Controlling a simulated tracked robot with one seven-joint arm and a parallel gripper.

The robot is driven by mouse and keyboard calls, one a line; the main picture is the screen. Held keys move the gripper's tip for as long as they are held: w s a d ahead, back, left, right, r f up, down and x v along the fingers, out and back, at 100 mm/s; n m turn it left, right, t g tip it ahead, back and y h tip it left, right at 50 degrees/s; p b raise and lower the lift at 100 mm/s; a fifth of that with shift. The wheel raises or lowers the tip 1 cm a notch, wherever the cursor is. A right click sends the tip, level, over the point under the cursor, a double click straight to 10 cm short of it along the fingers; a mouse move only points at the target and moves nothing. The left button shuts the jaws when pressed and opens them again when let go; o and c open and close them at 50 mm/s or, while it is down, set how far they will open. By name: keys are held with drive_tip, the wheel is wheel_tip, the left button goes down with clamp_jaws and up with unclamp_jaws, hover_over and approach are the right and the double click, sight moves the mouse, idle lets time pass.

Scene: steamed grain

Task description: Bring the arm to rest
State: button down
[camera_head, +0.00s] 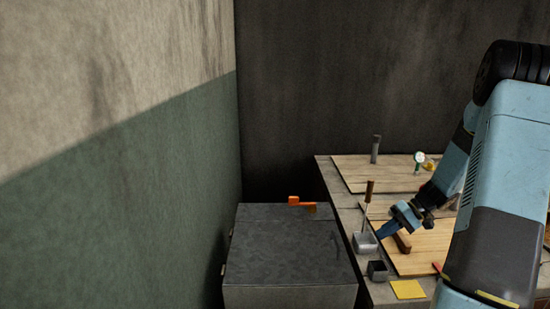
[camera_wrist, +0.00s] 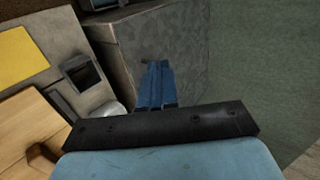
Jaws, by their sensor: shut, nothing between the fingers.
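My gripper (camera_head: 383,233) is at the end of my blue arm, in the right part of the head view. Its blue fingers point down and to the left, above the near left part of the table, by a small light container (camera_head: 365,243). In the wrist view my gripper (camera_wrist: 157,68) shows with its two blue fingers together and nothing between them. Behind the fingers in that view is the grey top of a metal box. My upper arm hides much of the table's right side in the head view.
A grey metal box (camera_head: 285,260) stands left of the table (camera_head: 352,217), with an orange piece (camera_head: 300,201) at its back edge. Wooden boards (camera_head: 385,173), a dark square cup (camera_head: 378,271) and a yellow sheet (camera_head: 408,289) lie on the table. A green-and-beige wall (camera_head: 150,180) is at left.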

drive_tip(key=s+a+r+h, duration=0.4)
drive_tip(key=a+r, duration=0.3)
drive_tip(key=r, duration=0.5)
drive_tip(key=s+a+r+t+h, duration=0.2)
drive_tip(key=s+a+r+h, duration=0.1)
drive_tip(key=s+r, duration=0.5)
drive_tip(key=s+a+r+t+h, duration=0.2)
drive_tip(key=s+a+r, duration=0.4)
drive_tip(key=s, duration=0.7)
drive_tip(key=shift+r+t+h, duration=0.4)
drive_tip(key=shift+r+t, duration=0.3)
drive_tip(key=shift+r, duration=0.6)
